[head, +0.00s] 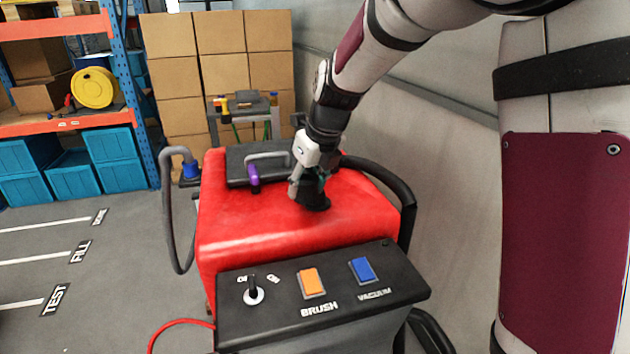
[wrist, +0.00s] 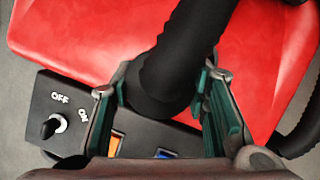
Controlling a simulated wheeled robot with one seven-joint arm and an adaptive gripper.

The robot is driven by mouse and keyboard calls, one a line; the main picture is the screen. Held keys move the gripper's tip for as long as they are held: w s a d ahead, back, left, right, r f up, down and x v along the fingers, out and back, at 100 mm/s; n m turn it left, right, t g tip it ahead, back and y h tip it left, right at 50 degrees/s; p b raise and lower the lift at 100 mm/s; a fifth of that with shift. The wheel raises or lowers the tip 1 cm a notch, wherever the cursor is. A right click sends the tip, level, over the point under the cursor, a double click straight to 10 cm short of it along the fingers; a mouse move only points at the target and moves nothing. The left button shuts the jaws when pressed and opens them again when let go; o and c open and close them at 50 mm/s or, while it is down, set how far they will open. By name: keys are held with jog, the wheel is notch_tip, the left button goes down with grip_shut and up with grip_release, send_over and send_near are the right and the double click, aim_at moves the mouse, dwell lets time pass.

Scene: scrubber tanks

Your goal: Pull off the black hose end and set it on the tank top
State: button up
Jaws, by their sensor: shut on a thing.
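The red tank (head: 280,232) stands in the middle of the head view; its red top also shows in the wrist view (wrist: 90,30). My gripper (head: 310,190) points down over the right half of the tank top. It is shut on the black hose end (wrist: 165,85), which sits between the teal finger pads in the wrist view. In the head view the dark lower part of the hose end (head: 317,204) shows below the fingers, at or just above the red surface. I cannot tell whether it touches the surface or a port.
A black lid (head: 235,165) with a grey handle and purple latch (head: 254,178) lies left of my gripper. A grey hose (head: 170,215) with a blue collar hangs at the tank's left. The control panel (head: 235,325) is in front. A wall stands close on the right.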

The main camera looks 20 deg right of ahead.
jog(key=s+a+r+p, duration=0.4)
jog(key=s+a, duration=0.3)
jog(key=s, duration=0.1)
jog(key=shift+a, duration=0.25)
dwell(0.5)
jog(key=shift+w+a, duration=0.1)
jog(key=shift+w, duration=0.05)
jog(key=w+a, duration=0.6)
jog(key=w, duration=0.2)
jog(key=shift+a, duration=0.35)
dwell(0.6)
jog(key=shift+s+p, duration=0.1)
jog(key=shift+p, duration=0.2)
jog(key=shift+f, duration=0.2)
dwell(0.6)
jog(key=shift+f, duration=4)
